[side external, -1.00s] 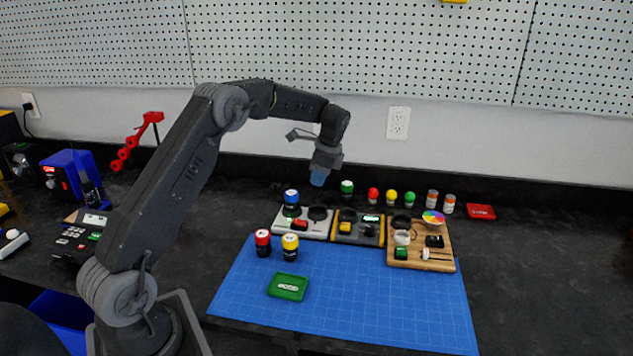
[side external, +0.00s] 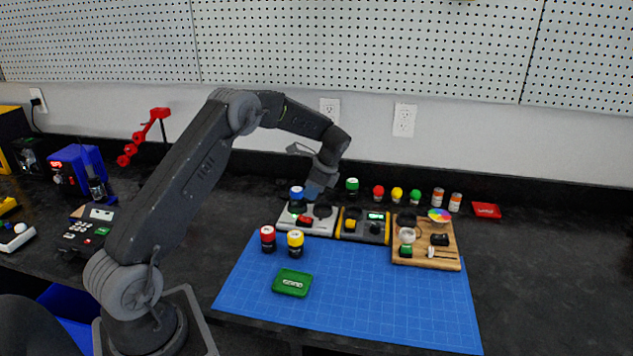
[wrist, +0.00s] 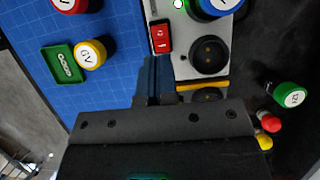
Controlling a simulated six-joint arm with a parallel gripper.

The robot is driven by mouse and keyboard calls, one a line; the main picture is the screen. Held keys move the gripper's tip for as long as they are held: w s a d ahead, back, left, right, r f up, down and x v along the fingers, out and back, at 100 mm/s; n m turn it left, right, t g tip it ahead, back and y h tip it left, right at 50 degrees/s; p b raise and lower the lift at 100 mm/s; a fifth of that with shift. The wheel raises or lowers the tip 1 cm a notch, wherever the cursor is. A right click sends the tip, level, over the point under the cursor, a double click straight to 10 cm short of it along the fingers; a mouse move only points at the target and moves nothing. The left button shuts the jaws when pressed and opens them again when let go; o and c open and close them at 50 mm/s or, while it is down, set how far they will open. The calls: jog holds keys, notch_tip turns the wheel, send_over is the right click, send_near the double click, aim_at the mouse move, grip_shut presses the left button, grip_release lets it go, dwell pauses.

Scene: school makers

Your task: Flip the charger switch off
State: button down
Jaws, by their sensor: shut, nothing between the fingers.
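The charger (side external: 323,229) is a light grey box with round sockets and a red rocker switch (side external: 305,221) on its front part. The red switch also shows in the wrist view (wrist: 161,38), with a lit green lamp (wrist: 178,4) beside it. A blue-topped battery (side external: 297,193) stands in the left socket; the right socket is empty. My gripper (side external: 313,190) is shut and empty, above the back of the charger. In the wrist view its fingertips (wrist: 157,66) appear just below the switch; I cannot tell any contact.
A yellow-edged device (side external: 364,226) with a lit green display stands right of the charger, then a wooden board (side external: 447,262) with small parts. Red-topped (side external: 268,234) and yellow-topped (side external: 295,239) batteries and a green tray (side external: 291,283) are in front. Much of the blue mat (side external: 380,310) is clear.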

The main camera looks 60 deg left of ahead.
aim_at(304, 219)
jog(key=x, duration=0.7)
jog(key=shift+s+f, duration=0.1)
jog(key=shift+f, duration=0.05)
jog(key=shift+a, duration=0.1)
jog(key=shift+s+a+f+t+h, duration=0.2)
jog(key=shift+s+f+t+h, duration=0.1)
jog(key=shift+f+t+h, duration=0.15)
jog(key=shift+f, duration=0.2)
jog(key=shift+d, duration=0.15)
jog(key=shift+w+d+r, duration=0.15)
jog(key=shift+w+d, duration=0.4)
jog(key=shift+d, duration=0.05)
jog(key=shift+h, duration=0.25)
